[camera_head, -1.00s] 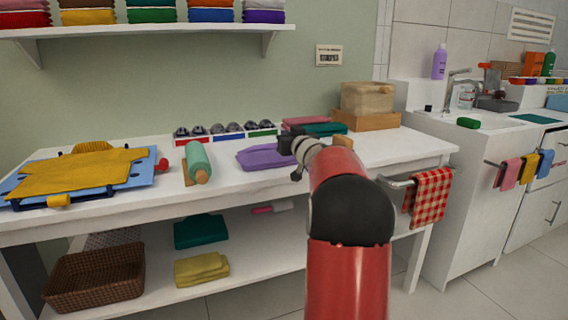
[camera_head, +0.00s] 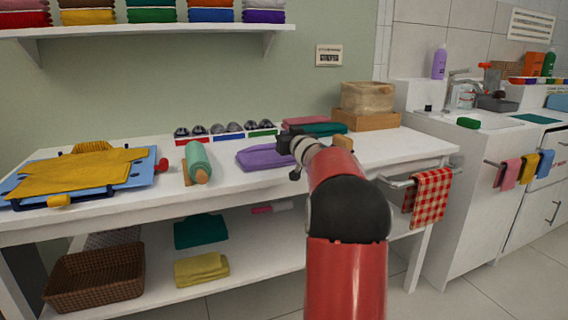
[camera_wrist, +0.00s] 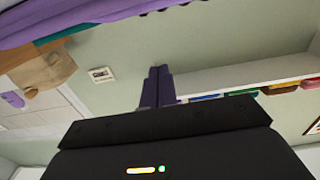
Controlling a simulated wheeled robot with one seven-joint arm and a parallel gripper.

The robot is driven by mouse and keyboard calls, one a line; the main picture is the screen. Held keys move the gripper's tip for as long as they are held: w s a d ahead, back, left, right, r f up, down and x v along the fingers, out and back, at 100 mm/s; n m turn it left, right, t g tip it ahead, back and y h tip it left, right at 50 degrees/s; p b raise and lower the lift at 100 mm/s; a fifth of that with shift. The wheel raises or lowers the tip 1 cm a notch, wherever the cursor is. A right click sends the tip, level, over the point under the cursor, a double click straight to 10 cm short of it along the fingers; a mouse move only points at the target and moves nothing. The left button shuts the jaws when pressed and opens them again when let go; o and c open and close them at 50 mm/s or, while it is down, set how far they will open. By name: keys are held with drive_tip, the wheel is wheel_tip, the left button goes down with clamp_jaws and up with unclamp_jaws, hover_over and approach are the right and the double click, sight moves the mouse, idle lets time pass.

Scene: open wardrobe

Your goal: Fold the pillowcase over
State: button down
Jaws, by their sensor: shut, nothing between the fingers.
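A purple cloth (camera_head: 264,157), which looks like the pillowcase, lies on the white table just left of my gripper. It appears folded flat, and its right end is partly hidden behind my gripper. Purple cloth also fills the top edge of the wrist view (camera_wrist: 90,18). My gripper (camera_wrist: 157,88) is shut, with its two fingers close together and nothing between them. In the head view my gripper (camera_head: 288,156) is beside the cloth's right end, and its fingertips are hard to make out. I cannot tell whether it touches the cloth.
A green rolling pin (camera_head: 197,160) lies left of the cloth. A yellow garment (camera_head: 80,173) lies on a blue board further left. Pink and teal folded cloths (camera_head: 322,129) and a wooden box (camera_head: 366,121) are behind. A checked towel (camera_head: 431,197) hangs from a rail at right.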

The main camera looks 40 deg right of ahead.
drive_tip(key=shift+r, duration=0.1)
drive_tip(key=s+a+r, duration=0.1)
drive_tip(key=s+r, duration=0.4)
drive_tip(key=shift+a, duration=0.15)
idle(1.2)
drive_tip(key=s+a+f+m+g+h, duration=0.15)
drive_tip(key=s+a, duration=0.25)
drive_tip(key=a, duration=0.4)
drive_tip(key=s+a+f+g+h, duration=0.1)
drive_tip(key=s+a+g, duration=0.2)
drive_tip(key=s+a, duration=0.35)
drive_tip(key=s+a+f+n+g+y, duration=0.2)
drive_tip(key=s+a+f+g+y, duration=0.1)
drive_tip(key=s+a+f, duration=0.6)
drive_tip(key=s+a+f+n+g+y, duration=0.2)
drive_tip(key=s+a+f+g+y, duration=0.2)
drive_tip(key=s+a+f, duration=0.6)
drive_tip(key=s+a, duration=0.2)
drive_tip(key=s, duration=0.4)
drive_tip(key=shift+a+f, duration=0.3)
